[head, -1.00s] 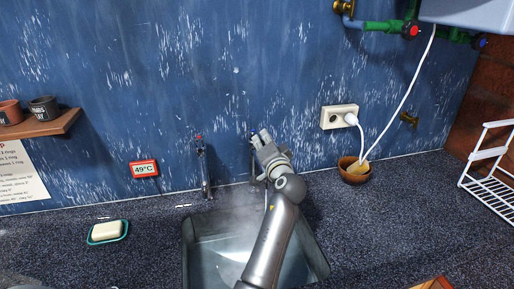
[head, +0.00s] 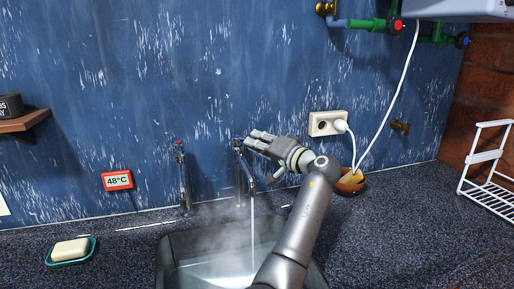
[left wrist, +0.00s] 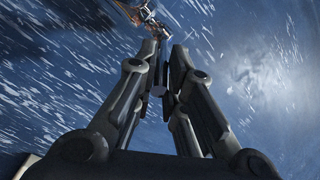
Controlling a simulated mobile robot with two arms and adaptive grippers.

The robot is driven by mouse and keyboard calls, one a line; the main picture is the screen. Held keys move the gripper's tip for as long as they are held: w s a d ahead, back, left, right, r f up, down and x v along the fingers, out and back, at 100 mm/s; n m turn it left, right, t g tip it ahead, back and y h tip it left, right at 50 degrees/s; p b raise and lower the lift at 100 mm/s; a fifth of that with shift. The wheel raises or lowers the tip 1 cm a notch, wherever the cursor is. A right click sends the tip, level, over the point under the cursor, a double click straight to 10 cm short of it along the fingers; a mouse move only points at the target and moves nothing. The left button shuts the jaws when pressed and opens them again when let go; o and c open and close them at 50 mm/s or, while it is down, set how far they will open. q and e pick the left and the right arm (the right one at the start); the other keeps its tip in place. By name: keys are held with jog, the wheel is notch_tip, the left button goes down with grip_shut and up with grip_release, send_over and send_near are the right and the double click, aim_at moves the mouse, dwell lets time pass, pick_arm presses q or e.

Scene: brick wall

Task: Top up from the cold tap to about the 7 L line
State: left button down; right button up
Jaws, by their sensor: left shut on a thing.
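The cold tap (head: 240,172) stands on the back edge of the counter, with a thin stream of water (head: 253,225) falling from it into the sink (head: 165,255). My left gripper (head: 250,138) is at the top of this tap and shut on its handle. In the left wrist view the gripper fingers (left wrist: 165,60) are close together, with a blurred metal fitting beyond their tips; the grip itself is hard to see there. The hot tap (head: 183,180), with a red mark, stands to the left. Steam hangs over the water. I can read no litre line. My right gripper is out of view.
A red display (head: 117,180) on the wall reads 48°C. A soap dish (head: 70,251) lies left of the sink. A wooden bowl (head: 350,184), a socket (head: 327,123) with a white cord and a wire rack (head: 489,190) are to the right.

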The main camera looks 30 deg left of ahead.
pick_arm(q)
jog(key=shift+f, duration=0.1)
dwell(0.3)
jog(key=c, duration=1.5)
grip_release()
jog(key=v, duration=0.7)
jog(key=shift+d, duration=0.25)
